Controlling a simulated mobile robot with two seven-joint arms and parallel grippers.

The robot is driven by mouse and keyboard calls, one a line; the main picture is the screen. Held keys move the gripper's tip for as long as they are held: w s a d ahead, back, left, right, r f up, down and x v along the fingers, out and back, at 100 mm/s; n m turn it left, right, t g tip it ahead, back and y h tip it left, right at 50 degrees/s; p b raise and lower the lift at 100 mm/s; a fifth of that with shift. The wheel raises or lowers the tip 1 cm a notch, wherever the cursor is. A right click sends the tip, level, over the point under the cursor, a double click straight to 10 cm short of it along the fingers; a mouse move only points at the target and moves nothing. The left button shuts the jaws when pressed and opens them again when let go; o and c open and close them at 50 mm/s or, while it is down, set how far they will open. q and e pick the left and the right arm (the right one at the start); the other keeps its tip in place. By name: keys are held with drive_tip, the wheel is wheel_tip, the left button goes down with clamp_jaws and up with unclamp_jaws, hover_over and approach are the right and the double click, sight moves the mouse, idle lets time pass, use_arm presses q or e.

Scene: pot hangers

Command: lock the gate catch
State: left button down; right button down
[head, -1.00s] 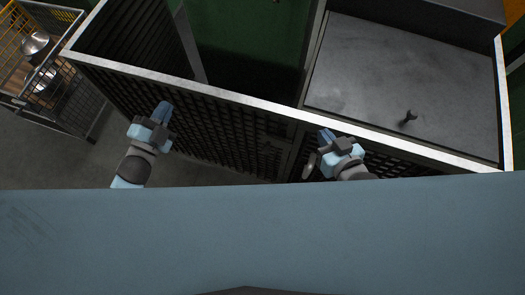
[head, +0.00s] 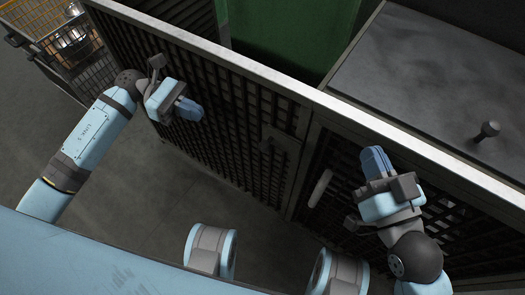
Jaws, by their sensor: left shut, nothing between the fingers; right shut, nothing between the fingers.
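A dark mesh gate (head: 225,130) with a pale top rail runs across the middle of the head view. A small dark fitting, seemingly the catch (head: 266,146), sits on a plate near the gate's right end, beside the frame post; whether it is locked I cannot tell. A light, rounded handle (head: 320,188) is on the mesh panel right of the post. My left gripper (head: 192,110) is shut and empty in front of the gate, left of the catch. My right gripper (head: 374,158) is shut and empty, right of the handle and apart from it.
A grey metal worktop (head: 435,75) with a dark knob (head: 487,131) lies behind the right panel. A wire cart (head: 70,60) holding shiny pots stands at the upper left. Bare floor (head: 150,205) lies in front of the gate.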

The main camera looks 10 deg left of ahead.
sight(261, 148)
use_arm(q)
drive_tip(key=shift+f+m, duration=0.3)
drive_tip(key=shift+f, duration=0.05)
use_arm(e)
drive_tip(key=shift+s+d, duration=0.1)
drive_tip(key=shift+d, duration=0.1)
drive_tip(key=shift+a, duration=0.1)
